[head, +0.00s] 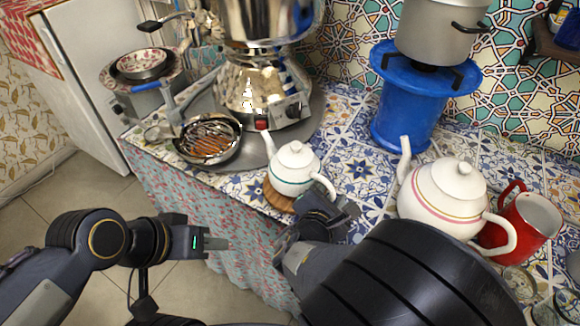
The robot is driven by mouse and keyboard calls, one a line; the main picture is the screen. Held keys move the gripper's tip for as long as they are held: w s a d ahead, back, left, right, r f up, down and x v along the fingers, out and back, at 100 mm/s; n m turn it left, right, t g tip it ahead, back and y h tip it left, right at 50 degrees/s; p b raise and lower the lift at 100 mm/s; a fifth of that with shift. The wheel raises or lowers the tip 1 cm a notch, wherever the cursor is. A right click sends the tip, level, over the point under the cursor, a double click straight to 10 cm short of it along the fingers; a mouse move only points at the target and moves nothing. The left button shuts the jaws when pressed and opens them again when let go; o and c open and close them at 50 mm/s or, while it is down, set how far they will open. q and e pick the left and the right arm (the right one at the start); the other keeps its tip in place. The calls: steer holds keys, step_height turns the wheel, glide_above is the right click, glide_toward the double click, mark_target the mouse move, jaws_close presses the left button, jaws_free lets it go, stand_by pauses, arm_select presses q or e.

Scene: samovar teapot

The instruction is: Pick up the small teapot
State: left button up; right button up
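The small teapot (293,168) is white with a thin green band and a round lid knob. It stands upright on a round wooden trivet (277,197) near the front edge of the tiled counter. Its spout points up and left, and its handle is on the right. My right gripper (334,206) is just below and right of the handle, with its fingers apart. I cannot tell whether the fingers touch the handle. My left gripper (212,243) hangs in front of the counter, away from the teapot. Its finger gap is not clear.
A larger white teapot (442,197) and a red mug (525,222) stand to the right, near my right arm. A samovar (256,85) stands behind on a metal tray (318,105), near a strainer pan (209,138). A grey pot on a blue stand (408,115) is behind right.

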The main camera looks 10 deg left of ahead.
steer(key=shift+c, duration=0.5)
jaws_close()
steer(key=shift+r, duration=0.2)
